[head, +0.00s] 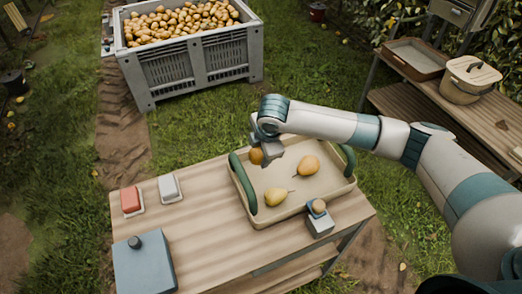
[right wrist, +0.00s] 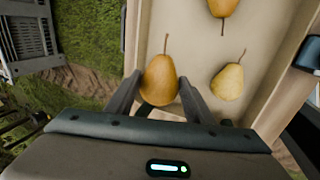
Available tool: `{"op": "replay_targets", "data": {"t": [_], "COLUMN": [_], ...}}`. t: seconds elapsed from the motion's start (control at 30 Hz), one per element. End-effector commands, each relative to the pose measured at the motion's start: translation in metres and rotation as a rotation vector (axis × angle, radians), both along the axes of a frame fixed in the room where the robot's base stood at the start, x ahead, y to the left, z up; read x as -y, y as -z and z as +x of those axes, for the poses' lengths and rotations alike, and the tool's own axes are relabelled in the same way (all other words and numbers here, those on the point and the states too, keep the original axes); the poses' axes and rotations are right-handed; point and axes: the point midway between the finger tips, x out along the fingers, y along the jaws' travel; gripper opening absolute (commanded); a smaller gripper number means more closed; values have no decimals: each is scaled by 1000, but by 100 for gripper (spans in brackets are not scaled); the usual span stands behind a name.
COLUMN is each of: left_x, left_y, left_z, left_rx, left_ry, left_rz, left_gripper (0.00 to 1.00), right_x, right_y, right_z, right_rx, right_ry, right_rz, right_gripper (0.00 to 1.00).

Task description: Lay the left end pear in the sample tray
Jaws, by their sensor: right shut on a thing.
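The cream tray (head: 297,209) with green side handles stands on the wooden table. My right gripper (head: 262,150) is shut on a brownish-orange pear (head: 256,157) at the tray's far left part. In the right wrist view this pear (right wrist: 160,80) sits upright between the two fingers, stem away from the palm, close to the tray wall (right wrist: 141,35). I cannot tell whether it touches the tray floor. A yellow pear (head: 277,197) and an orange-yellow pear (head: 308,165) lie apart in the tray; both also show in the right wrist view. My left gripper is not in view.
A grey crate (head: 192,60) full of pears stands on the grass behind. On the table are a red block (head: 131,200), a grey-white block (head: 169,188), a blue-grey box (head: 144,265) and a small grey device (head: 319,222). A side bench holds a brown tray (head: 415,58) and a lidded basket (head: 469,80).

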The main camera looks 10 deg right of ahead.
Motion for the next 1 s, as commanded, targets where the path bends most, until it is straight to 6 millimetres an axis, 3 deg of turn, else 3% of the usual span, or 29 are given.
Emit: {"op": "replay_targets", "data": {"t": [0.5,1.0], "left_x": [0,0], "left_y": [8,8], "left_z": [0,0], "left_rx": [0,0], "left_ry": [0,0], "left_rz": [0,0], "left_gripper": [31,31], "right_x": [0,0], "right_y": [21,22], "right_z": [0,0], "right_rx": [0,1], "right_ry": [0,0], "right_rz": [0,0], "right_gripper": [22,22]}}
